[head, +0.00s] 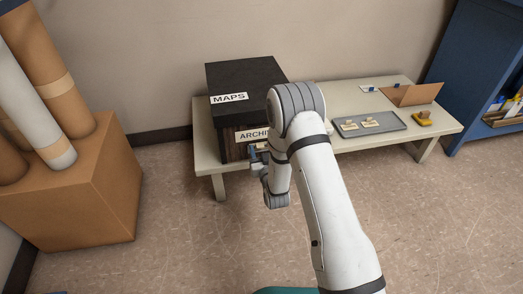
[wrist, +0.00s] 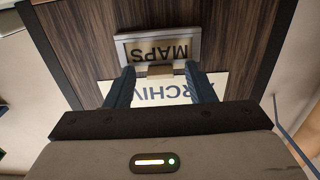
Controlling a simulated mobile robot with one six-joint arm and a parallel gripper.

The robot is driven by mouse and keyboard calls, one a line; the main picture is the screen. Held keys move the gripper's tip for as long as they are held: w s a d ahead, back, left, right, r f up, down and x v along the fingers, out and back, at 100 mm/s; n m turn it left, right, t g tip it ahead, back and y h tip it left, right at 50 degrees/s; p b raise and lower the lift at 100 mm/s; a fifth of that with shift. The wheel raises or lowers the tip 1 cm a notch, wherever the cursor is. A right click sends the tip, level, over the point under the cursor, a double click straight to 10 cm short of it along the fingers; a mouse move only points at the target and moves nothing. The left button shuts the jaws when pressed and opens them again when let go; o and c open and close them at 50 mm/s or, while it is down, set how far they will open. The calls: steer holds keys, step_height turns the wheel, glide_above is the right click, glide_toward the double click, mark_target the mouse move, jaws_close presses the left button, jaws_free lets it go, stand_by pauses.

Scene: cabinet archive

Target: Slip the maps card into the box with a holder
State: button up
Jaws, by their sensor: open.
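The maps card (wrist: 158,52) shows upside down in the wrist view, lying within the grey frame of the holder (wrist: 122,50) on the wood-grain box front (wrist: 80,38). Its tan grip block (wrist: 160,71) sticks out at the frame edge nearest my gripper. My gripper (wrist: 160,72) is open, with one finger on each side of the block and a gap to each. In the head view my gripper (head: 257,156) is at the front of the wooden box (head: 229,146), below its "ARCHI..." label (head: 252,134). My arm hides the holder and card there.
A black box (head: 242,76) labelled "MAPS" sits atop the wooden box on a pale bench (head: 205,150). Floor in front is clear.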

steer(key=shift+s, duration=0.1)
stand_by(0.3)
steer(key=v, duration=0.7)
stand_by(0.5)
steer(key=shift+r, duration=0.1)
steer(key=p+v, duration=0.2)
steer(key=v, duration=0.5)
steer(key=shift+s, duration=0.3)
